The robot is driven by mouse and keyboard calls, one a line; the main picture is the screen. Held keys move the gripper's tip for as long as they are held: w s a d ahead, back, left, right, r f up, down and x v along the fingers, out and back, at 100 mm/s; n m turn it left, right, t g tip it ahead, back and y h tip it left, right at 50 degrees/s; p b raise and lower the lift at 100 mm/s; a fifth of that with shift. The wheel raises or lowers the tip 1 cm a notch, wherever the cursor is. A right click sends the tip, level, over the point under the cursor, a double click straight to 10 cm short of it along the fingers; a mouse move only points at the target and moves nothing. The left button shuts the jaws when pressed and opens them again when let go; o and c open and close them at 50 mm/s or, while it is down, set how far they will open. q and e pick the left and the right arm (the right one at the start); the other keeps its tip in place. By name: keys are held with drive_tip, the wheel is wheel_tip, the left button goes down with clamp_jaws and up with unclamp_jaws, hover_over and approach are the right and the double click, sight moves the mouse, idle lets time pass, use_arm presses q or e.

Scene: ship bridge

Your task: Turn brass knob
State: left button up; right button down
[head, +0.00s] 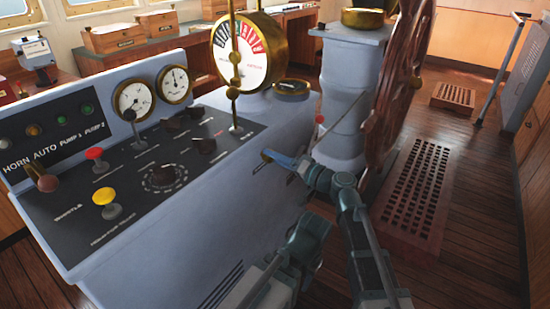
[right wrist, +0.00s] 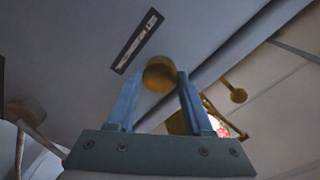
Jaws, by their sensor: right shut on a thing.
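The brass knob (right wrist: 159,71) shows in the right wrist view as a round brass piece on the blue-grey console face. My right gripper (right wrist: 161,82) is shut on it, with one blue finger at each side of the knob. In the head view, my right gripper (head: 270,156) is at the upper right side of the console (head: 225,190), and its fingers largely hide the knob. A small dark label plate (right wrist: 138,42) is on the face beside the knob.
The engine telegraph dial (head: 243,55), with a brass lever, stands on the console near my right gripper. A wooden ship's wheel (head: 400,80) and its pedestal (head: 345,95) stand to the right. A wooden grating (head: 418,185) lies on the plank floor. Red and yellow buttons top the console.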

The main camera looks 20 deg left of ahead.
drive_tip(key=m, duration=1.1)
drive_tip(key=shift+f+m+g, duration=0.15)
drive_tip(key=shift+m+g, duration=0.15)
drive_tip(key=shift+g, duration=0.1)
idle(0.4)
drive_tip(key=shift+c, duration=1.4)
unclamp_jaws()
drive_tip(key=p+v, duration=0.1)
drive_tip(key=v, duration=1.3)
